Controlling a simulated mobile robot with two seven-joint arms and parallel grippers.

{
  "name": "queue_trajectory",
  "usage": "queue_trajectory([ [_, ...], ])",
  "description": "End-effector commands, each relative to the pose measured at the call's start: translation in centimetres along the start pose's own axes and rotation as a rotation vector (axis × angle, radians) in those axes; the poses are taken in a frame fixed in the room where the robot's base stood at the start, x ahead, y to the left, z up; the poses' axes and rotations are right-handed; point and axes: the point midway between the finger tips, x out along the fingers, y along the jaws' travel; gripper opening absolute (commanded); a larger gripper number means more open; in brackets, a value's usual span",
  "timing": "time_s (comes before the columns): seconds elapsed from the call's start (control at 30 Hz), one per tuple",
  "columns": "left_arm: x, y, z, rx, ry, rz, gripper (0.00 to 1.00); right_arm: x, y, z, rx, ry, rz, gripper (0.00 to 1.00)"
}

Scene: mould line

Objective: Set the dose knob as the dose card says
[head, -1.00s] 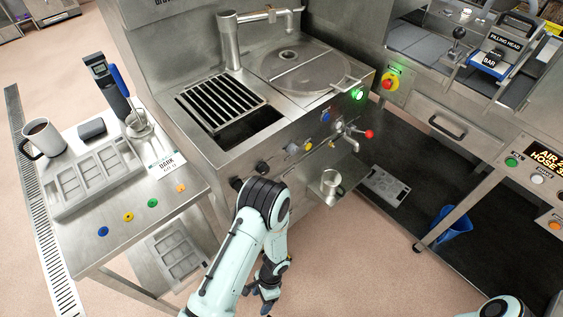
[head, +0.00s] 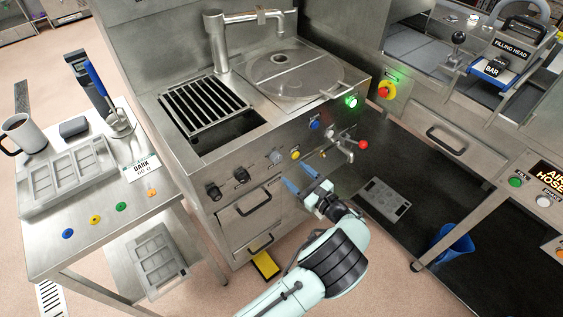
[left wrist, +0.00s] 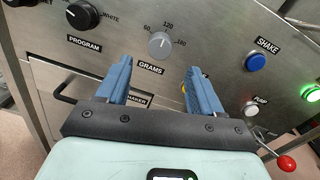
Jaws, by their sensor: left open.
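The dose knob (left wrist: 159,45) is the grey round knob above the GRAMS label in the left wrist view, with 60, 120 and 180 marked around it. I cannot clearly tell where its pointer stands. It also shows on the machine's front panel in the head view (head: 276,157). The dose card (head: 142,168) stands on the left table; it reads DARK, and its smaller line is too small to read surely. My left gripper (left wrist: 160,68) is open and empty, its blue fingers (head: 300,178) in front of the panel, apart from the knob. My right gripper is out of view.
Black knobs, including the PROGRAM knob (left wrist: 82,15), sit left of the dose knob. The yellow button (head: 295,154), blue SHAKE button (left wrist: 256,61) and red-ended tap lever (head: 362,145) are to its right. Drawers (head: 245,213) lie below.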

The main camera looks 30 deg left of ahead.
Motion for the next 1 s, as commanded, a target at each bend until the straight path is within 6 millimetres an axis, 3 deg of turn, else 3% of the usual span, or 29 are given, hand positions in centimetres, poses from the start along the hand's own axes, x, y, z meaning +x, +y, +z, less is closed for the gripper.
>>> queue_trajectory([
  [0.1, 2.7, 0.1, 0.0, -0.001, 0.000, 0.004, 0.66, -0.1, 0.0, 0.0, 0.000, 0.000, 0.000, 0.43],
  [0.33, 6.2, 0.0, -0.1, -0.001, 0.002, 0.002, 0.66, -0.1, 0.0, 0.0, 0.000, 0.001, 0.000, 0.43],
  [0.5, 7.3, 0.0, -0.1, -0.001, 0.003, 0.001, 0.66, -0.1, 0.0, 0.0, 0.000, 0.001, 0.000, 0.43],
  [0.77, 7.5, 0.0, -0.1, 0.000, 0.003, 0.001, 0.66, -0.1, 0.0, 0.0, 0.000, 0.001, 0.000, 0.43],
  [0.8, 7.4, 0.0, -0.1, 0.000, 0.003, 0.001, 0.63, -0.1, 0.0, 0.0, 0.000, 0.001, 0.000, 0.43],
  [0.97, 7.4, 0.0, -0.1, 0.000, 0.003, 0.001, 0.11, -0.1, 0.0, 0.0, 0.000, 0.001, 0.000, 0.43],
  [1.0, 7.4, 0.0, -0.1, 0.000, 0.003, 0.001, 0.10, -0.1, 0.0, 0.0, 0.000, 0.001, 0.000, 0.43],
])
